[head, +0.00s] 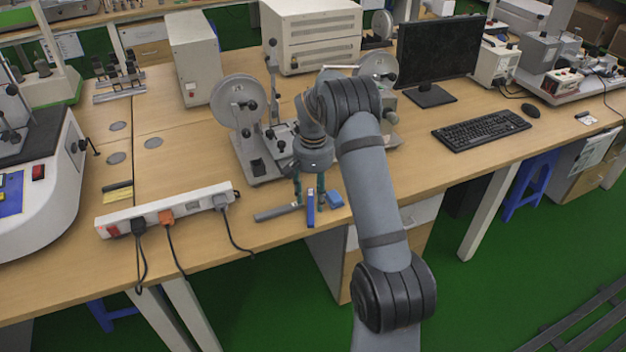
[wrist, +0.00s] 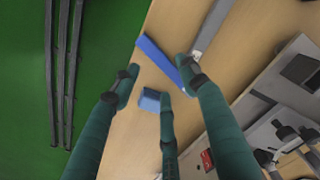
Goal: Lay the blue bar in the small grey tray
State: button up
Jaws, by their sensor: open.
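The blue bar (head: 311,208) lies near the front edge of the wooden table, below my gripper (head: 309,197). In the wrist view the blue bar (wrist: 155,55) lies slantwise beyond my teal fingers (wrist: 160,82). The fingers are spread, with nothing held between them. A long, narrow grey piece (head: 277,212) lies left of the bar in the head view and also shows at the top of the wrist view (wrist: 209,30). I cannot tell whether it is the small grey tray; no other tray shows clearly.
A small blue block (head: 335,199) lies right of the bar, close to a finger in the wrist view (wrist: 150,99). A white power strip (head: 185,207) with cables lies to the left. A grey reel machine (head: 240,105) stands behind. The table's front edge is close.

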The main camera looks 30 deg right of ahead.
aim_at(313, 211)
notch_tip(313, 211, up, 7)
jog(key=shift+f, duration=0.15)
jog(key=shift+o, duration=0.7)
jog(key=shift+r+p, duration=0.3)
jog(key=shift+r, duration=0.2)
